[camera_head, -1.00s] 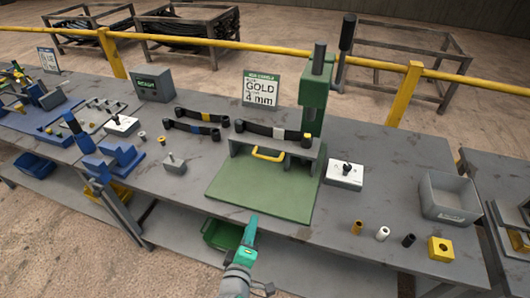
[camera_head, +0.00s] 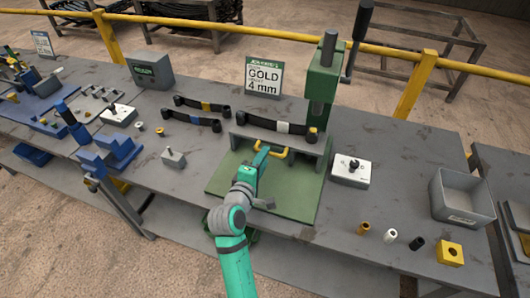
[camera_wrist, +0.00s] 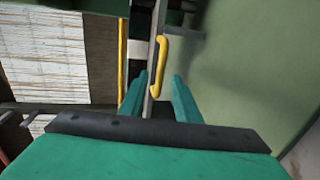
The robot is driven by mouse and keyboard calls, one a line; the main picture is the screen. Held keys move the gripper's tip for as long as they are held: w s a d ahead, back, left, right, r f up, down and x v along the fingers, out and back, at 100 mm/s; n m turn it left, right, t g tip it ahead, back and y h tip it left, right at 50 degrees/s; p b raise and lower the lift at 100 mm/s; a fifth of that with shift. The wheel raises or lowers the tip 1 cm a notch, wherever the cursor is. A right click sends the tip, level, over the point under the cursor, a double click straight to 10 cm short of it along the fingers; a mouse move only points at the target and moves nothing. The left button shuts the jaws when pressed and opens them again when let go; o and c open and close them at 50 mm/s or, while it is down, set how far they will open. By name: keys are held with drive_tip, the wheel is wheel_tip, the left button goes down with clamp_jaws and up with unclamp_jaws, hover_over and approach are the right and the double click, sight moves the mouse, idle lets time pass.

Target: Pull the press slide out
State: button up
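The green press (camera_head: 322,85) stands at the back of the bench, with a green base plate (camera_head: 295,200) in front. The yellow handle (camera_head: 286,153) of the press slide sits low at the front of the press, under a grey ledge. My gripper (camera_head: 262,160) is at the handle's left part and hides some of it. In the wrist view the yellow handle (camera_wrist: 161,62) lies ahead, its near end between the two spread teal fingers of my gripper (camera_wrist: 159,88). The gripper is open; I cannot tell whether a finger touches the handle.
Black leaf strips with coloured bands (camera_head: 282,127) lie on and left of the press ledge. A sign reading GOLD 4 mm (camera_head: 263,78) stands behind. A white box with a black knob (camera_head: 350,171), small bushings (camera_head: 390,235) and a grey bin (camera_head: 462,199) are on the right.

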drive_tip(key=shift+a+x, duration=0.15)
drive_tip(key=shift+x, duration=0.9)
drive_tip(key=shift+a+x, duration=0.15)
drive_tip(key=shift+x, duration=0.85)
drive_tip(key=shift+w, duration=0.15)
clamp_jaws()
